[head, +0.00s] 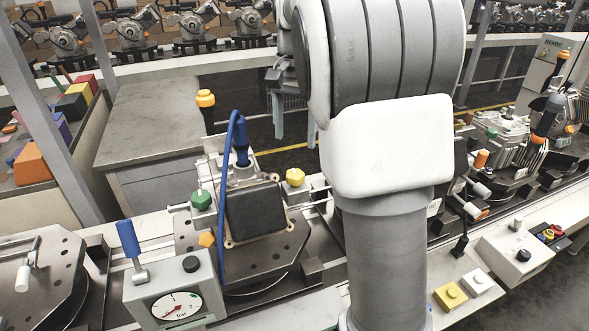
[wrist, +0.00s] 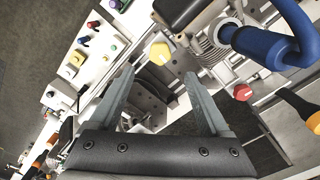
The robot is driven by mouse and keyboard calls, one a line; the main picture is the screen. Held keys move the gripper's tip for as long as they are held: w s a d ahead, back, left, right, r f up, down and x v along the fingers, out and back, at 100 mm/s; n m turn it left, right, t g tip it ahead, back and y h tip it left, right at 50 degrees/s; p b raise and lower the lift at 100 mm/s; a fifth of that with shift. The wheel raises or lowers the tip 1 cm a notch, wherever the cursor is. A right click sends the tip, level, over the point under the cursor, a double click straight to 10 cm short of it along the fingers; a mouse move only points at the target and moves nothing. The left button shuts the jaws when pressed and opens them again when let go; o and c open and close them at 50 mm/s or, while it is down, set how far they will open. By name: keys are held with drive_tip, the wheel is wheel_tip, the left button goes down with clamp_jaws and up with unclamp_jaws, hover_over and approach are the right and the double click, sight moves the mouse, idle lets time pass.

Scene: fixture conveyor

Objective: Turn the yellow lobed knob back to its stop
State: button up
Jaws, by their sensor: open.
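The yellow lobed knob (head: 295,177) is on the right side of the dark boxy unit on the fixture plate. In the wrist view the yellow knob (wrist: 160,51) lies just beyond the fingertips, roughly centred between them. My gripper (head: 296,141) hangs above the knob in the head view, partly hidden by my arm. In the wrist view my gripper (wrist: 159,75) has its two grey fingers wide apart with nothing between them. It appears clear of the knob.
A green knob (head: 201,199) and an orange knob (head: 207,239) are left of the unit. A blue plug (head: 240,150) with its cable stands on top. A red knob (wrist: 242,92) sits right of the fingers. A pressure gauge box (head: 175,295) is at front left.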

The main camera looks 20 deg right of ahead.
sight(295, 173)
wheel_tip(295, 173, down, 10)
drive_tip(key=shift+r, duration=0.15)
drive_tip(key=shift+c, duration=0.2)
clamp_jaws()
